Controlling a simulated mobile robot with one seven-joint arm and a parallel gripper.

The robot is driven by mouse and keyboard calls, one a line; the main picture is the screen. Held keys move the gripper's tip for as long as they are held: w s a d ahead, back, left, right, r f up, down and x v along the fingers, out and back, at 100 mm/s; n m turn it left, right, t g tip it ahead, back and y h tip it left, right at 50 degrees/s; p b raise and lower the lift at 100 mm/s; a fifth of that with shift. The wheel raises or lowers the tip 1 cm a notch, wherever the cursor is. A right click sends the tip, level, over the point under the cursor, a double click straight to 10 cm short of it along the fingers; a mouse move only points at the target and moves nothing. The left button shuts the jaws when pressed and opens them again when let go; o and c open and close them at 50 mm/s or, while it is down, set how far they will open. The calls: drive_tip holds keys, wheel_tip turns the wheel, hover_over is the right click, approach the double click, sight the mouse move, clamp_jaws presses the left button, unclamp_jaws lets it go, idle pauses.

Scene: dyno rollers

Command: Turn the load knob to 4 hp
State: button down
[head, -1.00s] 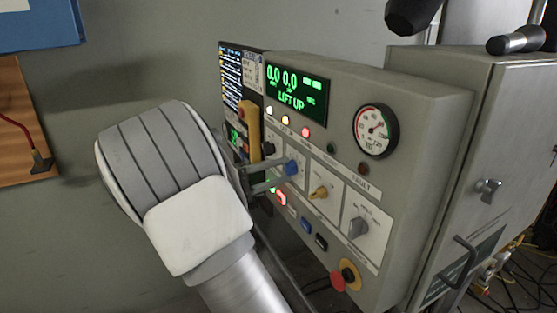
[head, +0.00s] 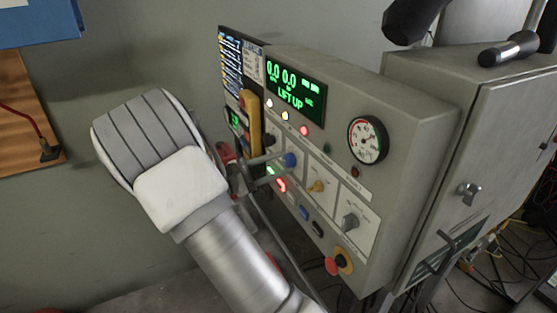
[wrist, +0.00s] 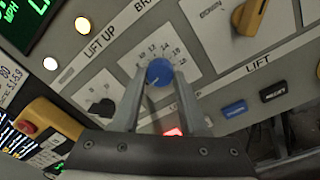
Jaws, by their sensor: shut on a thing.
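The blue knob (head: 290,159) sits on the front of the grey control panel (head: 420,110). In the wrist view, the blue knob (wrist: 159,71) has a white plate with a printed number scale around it. My gripper (head: 279,163) reaches the knob from the left. In the wrist view, my gripper (wrist: 160,80) has one finger on each side of the knob and is shut on it. The fingers hide part of the scale and plate. The numbers are small, and I cannot tell which one the knob points to. The display (head: 296,88) reads 0.0, 0.0 and LIFT UP.
A black knob (wrist: 103,108) is to the left of the blue one, a yellow knob (head: 317,186) and a grey knob (head: 350,221) to its right. A red emergency button (head: 332,266) sits low on the panel. A yellow-handled pendant (head: 250,118) hangs at its left.

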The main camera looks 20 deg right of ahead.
idle(0.4)
drive_tip(key=shift+c, duration=2.2)
unclamp_jaws()
drive_tip(key=s+a+b, duration=0.1)
drive_tip(key=a+b, duration=0.1)
drive_tip(key=a, duration=1.5)
drive_tip(key=shift+s+a+f, duration=0.15)
drive_tip(key=shift+a, duration=0.05)
